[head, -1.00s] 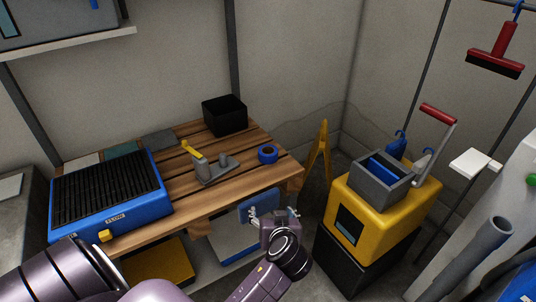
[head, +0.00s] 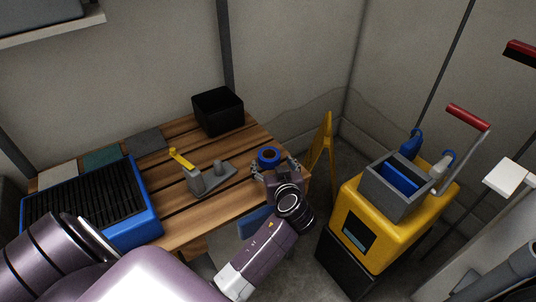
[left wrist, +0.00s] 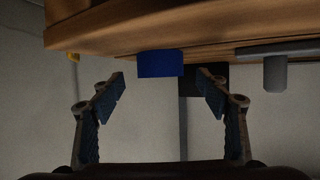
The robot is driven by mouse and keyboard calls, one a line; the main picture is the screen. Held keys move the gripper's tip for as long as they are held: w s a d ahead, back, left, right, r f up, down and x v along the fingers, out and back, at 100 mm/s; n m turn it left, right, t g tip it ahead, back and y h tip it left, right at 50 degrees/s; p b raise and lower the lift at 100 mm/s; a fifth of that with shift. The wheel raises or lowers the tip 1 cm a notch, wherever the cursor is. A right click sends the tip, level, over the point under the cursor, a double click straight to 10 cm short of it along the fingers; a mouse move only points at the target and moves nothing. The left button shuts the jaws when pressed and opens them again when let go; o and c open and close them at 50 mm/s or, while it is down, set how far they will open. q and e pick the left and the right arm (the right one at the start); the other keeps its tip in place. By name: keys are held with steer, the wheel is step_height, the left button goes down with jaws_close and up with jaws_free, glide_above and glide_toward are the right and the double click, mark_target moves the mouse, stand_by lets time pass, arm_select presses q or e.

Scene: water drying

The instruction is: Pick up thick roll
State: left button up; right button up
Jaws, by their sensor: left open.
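The thick roll (head: 268,163) is a blue ring with a dark centre, lying on the wooden slatted table near its right end. In the left wrist view the roll (left wrist: 160,64) shows as a blue block at the table edge, seen inverted, between and beyond the fingertips. My left gripper (head: 275,169) is at the table's right front edge, just in front of the roll, with a finger toward either side. It is open and empty. In the left wrist view the fingers (left wrist: 160,92) are spread, with a gap to the roll. My right gripper is in neither view.
On the wooden table (head: 240,203), a grey tape dispenser with a yellow handle (head: 195,178) stands left of the roll, and a black bin (head: 218,112) behind. A blue grated box (head: 140,222) is at left. A yellow mop bucket (head: 375,235) and yellow sign (head: 322,150) stand right.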

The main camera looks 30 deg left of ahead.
mark_target(268, 152)
arm_select(q)
steer(key=shift+w+a, duration=0.35)
steer(key=x, duration=0.3)
steer(key=shift+w+a, duration=0.3)
steer(key=shift+w+a+f, duration=0.2)
steer(key=shift+w+a, duration=0.1)
steer(key=c, duration=1.3)
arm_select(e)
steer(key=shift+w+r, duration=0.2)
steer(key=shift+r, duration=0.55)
arm_select(q)
steer(key=shift+r, duration=0.1)
